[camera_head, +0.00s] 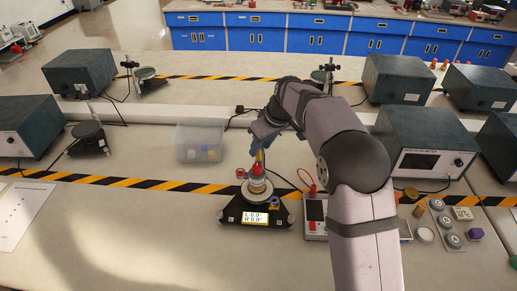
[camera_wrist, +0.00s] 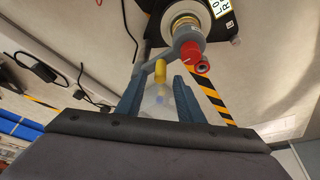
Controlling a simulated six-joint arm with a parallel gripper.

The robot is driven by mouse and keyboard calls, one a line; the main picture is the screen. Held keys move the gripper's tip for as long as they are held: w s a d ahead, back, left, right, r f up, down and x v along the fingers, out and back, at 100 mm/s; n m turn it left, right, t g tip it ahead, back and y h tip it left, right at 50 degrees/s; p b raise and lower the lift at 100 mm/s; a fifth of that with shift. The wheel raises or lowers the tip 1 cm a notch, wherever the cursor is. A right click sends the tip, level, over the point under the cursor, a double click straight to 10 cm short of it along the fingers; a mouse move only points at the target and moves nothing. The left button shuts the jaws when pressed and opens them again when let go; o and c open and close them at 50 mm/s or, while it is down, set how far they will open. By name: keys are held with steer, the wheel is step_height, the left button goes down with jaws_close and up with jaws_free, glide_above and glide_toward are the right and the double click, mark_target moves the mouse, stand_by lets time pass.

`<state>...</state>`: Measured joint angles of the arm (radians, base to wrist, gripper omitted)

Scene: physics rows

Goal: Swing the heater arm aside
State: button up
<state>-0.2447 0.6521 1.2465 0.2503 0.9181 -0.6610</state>
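The heater arm (camera_wrist: 150,68) is a grey bar at the top of the turntable stand, with a yellow upright peg (camera_wrist: 160,73) and a red end piece (camera_wrist: 189,52). In the head view the yellow peg (camera_head: 258,158) shows just below my gripper (camera_head: 257,143), above the black triangular base (camera_head: 283,216) with its lit display. In the wrist view my gripper (camera_wrist: 160,82) is open. Its two blue fingers stand left and right of the peg, with gaps on both sides. The pale stacked disc (camera_wrist: 183,28) lies beyond the bar. My arm hides part of the bench at right.
A clear bin (camera_head: 199,142) with small items stands at left. A red-and-grey meter (camera_head: 315,215) sits close right of the base, with weights and small parts (camera_head: 450,240) farther right. Dark boxes (camera_head: 432,144) stand behind.

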steer(key=shift+p+x, duration=0.4)
steer(key=shift+x, duration=1.35)
steer(key=shift+c, duration=0.3)
jaws_close()
steer(key=w+a+m+t+h+p, duration=0.1)
steer(key=w+a+m+h+p, duration=0.2)
steer(key=m, duration=1)
steer(key=shift+w+a+h+p, duration=0.15)
steer(key=shift+a+h+p, duration=0.9)
steer(key=shift+p, duration=0.6)
steer(key=shift+w+a+m, duration=0.1)
steer(key=shift+a+m, duration=0.05)
steer(key=shift+m, duration=0.15)
